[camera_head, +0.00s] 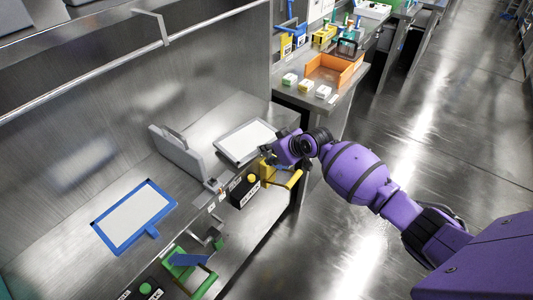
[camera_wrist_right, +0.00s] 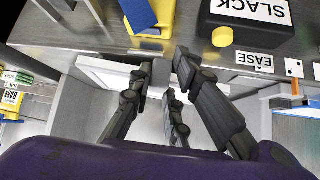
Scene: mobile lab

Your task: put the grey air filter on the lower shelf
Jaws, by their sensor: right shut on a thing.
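The grey air filter (camera_head: 246,138) is a flat white panel in a thin grey frame, over the right part of the steel bench. My right gripper (camera_head: 268,154) is at its front right edge and shut on it. In the right wrist view the fingers (camera_wrist_right: 168,76) stand close together in front of the filter's pale edge (camera_wrist_right: 100,72). The exact grip is partly hidden, and I cannot tell whether the filter touches the bench. I cannot make out the lower shelf for certain. My left gripper is not in view.
A yellow clamp (camera_head: 292,179) and a black box with a yellow button (camera_head: 243,190) sit at the bench front, beside my gripper. An upright grey panel (camera_head: 177,153) stands left of the filter. A blue-framed panel (camera_head: 130,215) lies further left. An orange bin (camera_head: 345,75) is behind.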

